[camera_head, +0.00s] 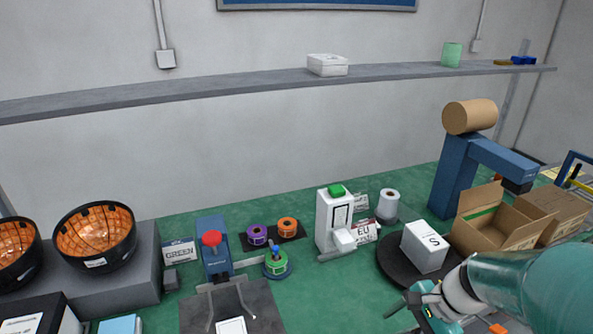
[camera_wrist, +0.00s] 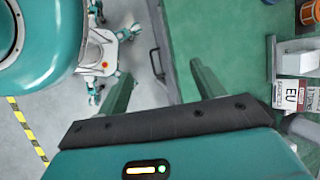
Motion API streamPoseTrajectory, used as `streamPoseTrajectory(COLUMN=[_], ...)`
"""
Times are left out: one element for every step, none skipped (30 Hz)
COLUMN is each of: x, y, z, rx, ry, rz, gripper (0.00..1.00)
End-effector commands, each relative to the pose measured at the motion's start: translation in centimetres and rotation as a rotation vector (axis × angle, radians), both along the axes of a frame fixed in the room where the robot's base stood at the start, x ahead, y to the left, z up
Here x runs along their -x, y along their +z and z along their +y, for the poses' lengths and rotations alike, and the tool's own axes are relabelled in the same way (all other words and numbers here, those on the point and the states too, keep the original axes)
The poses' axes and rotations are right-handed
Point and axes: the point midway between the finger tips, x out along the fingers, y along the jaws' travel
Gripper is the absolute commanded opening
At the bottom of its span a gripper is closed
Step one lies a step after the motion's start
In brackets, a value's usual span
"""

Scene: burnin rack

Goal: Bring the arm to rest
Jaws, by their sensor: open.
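My gripper (camera_head: 398,312) shows at the bottom right of the head view, at the end of my teal arm, low in front of the round black turntable. In the wrist view, the two green fingers of my gripper (camera_wrist: 160,70) stand wide apart with nothing between them. They hang over the edge of the green bench (camera_wrist: 235,65), with grey floor to the left. The arm enters the head view from the right edge and hides part of the bench there.
A white box marked S (camera_head: 424,247) stands on the turntable (camera_head: 391,268). Behind are an open cardboard box (camera_head: 492,226) and a blue post machine (camera_head: 455,175). A white device with a green top (camera_head: 333,218), spools and a red-knobbed press (camera_head: 213,255) stand further left.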

Motion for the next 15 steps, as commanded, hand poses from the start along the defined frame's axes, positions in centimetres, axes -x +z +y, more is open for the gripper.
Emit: streamPoseTrajectory(x=[0.3, 0.5, 0.8, 1.0, 1.3, 1.6, 1.8, 2.1, 2.5, 2.7, 3.0, 3.3, 3.6, 3.9, 4.3], y=[1.3, 1.9, 2.8, 3.4, 4.0, 4.8, 5.5, 6.1, 7.0, 7.6, 8.3, 9.1, 9.8, 10.4, 11.1], z=[0.9, 1.2, 1.7, 2.0, 2.3, 2.7, 3.0, 3.3, 3.7, 4.0, 4.3, 4.6, 4.8, 5.0, 5.3], rx=[0.064, 0.1, 0.148, 0.182, 0.217, 0.262, 0.297, 0.332, 0.377, 0.41, 0.443, 0.488, 0.521, 0.553, 0.594], ry=[0.09, 0.139, 0.207, 0.257, 0.306, 0.37, 0.419, 0.468, 0.531, 0.579, 0.625, 0.685, 0.728, 0.772, 0.826], rz=[-0.047, -0.073, -0.107, -0.132, -0.158, -0.193, -0.22, -0.247, -0.284, -0.311, -0.34, -0.378, -0.407, -0.436, -0.471], gripper=[0.68, 0.68, 0.68, 0.68, 0.68, 0.68, 0.68, 0.68, 0.68, 0.68, 0.68, 0.68, 0.68, 0.68, 0.68])
